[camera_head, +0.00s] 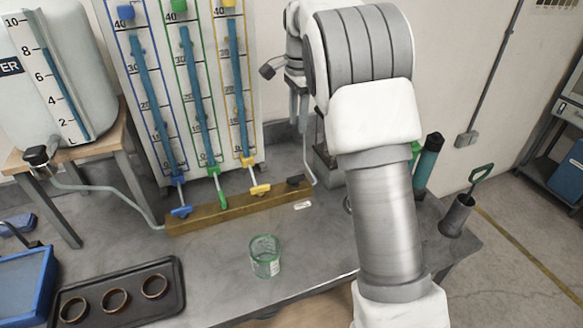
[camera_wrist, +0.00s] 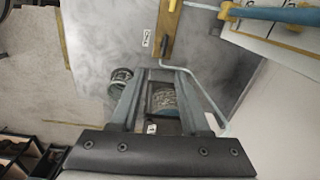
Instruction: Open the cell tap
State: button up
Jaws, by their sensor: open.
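A wooden manifold bar (camera_head: 215,212) lies on the grey bench and carries blue (camera_head: 181,211), green (camera_head: 222,197) and yellow (camera_head: 259,189) tap handles. A dark lever (camera_head: 295,180) sits at its right end, beside a small white label (camera_head: 302,205) too small to read; I take this lever as the cell tap. In the wrist view the dark lever (camera_wrist: 164,46) is beyond my fingertips, apart from them. My gripper (camera_wrist: 164,72) is open, with a round, grey-walled object (camera_wrist: 166,100) visible between its fingers, apparently below. In the head view my arm partly hides that area.
A bent grey tube (camera_head: 307,150) rises beside the lever. A green-marked beaker (camera_head: 265,257) stands in front of the bar. A dark tray (camera_head: 120,295) with rings lies front left. Tall gauge tubes (camera_head: 196,100) stand behind. A cup (camera_head: 457,215) stands at the right bench edge.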

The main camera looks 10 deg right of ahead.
aim_at(294, 177)
jog(key=shift+m, duration=0.5)
jog(key=f, duration=0.6)
jog(key=w+f, duration=0.1)
jog(key=f, duration=0.6)
jog(key=w+f, duration=0.1)
jog(key=f, duration=0.6)
jog(key=shift+w+a, duration=0.1)
jog(key=shift+a, duration=0.15)
grip_shut()
